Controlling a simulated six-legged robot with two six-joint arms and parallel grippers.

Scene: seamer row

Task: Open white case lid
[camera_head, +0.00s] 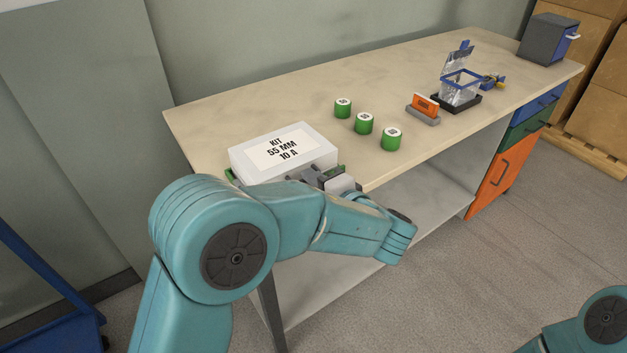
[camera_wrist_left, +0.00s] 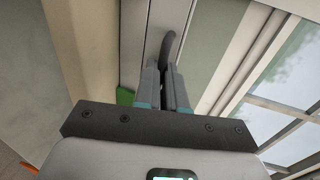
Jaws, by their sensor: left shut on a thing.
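The white case (camera_head: 283,152) lies near the front left edge of the table, its lid down, with a label reading "KIT 55 MM 10 A" on top. Green parts show at its lower sides. My left gripper (camera_head: 312,176) is at the case's front side, its jaws shut on a dark curved handle. In the left wrist view the handle (camera_wrist_left: 167,44) rises between the fingers of the gripper (camera_wrist_left: 166,72), against a pale surface. The fingers hide the handle's lower part. My right gripper is out of view; only part of that arm shows at the lower right.
Several items stand on the table (camera_head: 250,101) right of the case: three green cylinders (camera_head: 363,124), an orange block in a grey holder (camera_head: 424,109), a blue-framed bag stand (camera_head: 458,90) and a dark grey box (camera_head: 546,39). The table between them is clear.

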